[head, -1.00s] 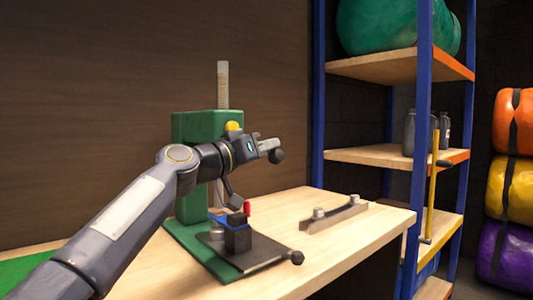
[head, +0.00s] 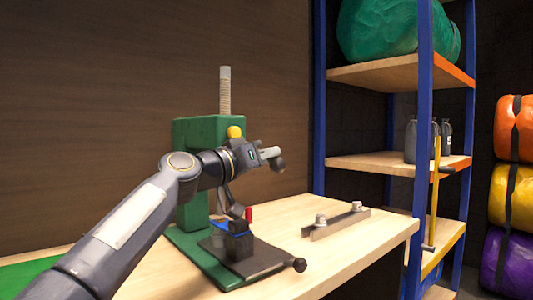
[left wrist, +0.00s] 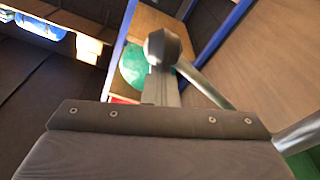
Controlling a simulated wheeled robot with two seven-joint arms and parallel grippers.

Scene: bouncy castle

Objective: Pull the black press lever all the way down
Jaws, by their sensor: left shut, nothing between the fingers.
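The green press (head: 195,128) stands on the bench at the left, partly hidden behind my left arm. The black press lever's dark knob (head: 278,164) shows just below my left gripper's fingers. My left gripper (head: 270,152) is shut and empty, raised above the bench at the press's right side. In the left wrist view the knob (left wrist: 163,47) is just past the tips of the shut fingers (left wrist: 160,88). The lever's grey rod (left wrist: 205,86) runs from there down to the right. Finger contact with the knob cannot be told for sure. My right gripper is not in view.
A block with blue and red parts (head: 239,243) is on the press's base. A metal bar with two bolts (head: 335,222) lies on the wooden bench (head: 330,250). A blue-framed shelf (head: 422,110) stands behind. Coloured bundles (head: 512,190) are stacked at the far right.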

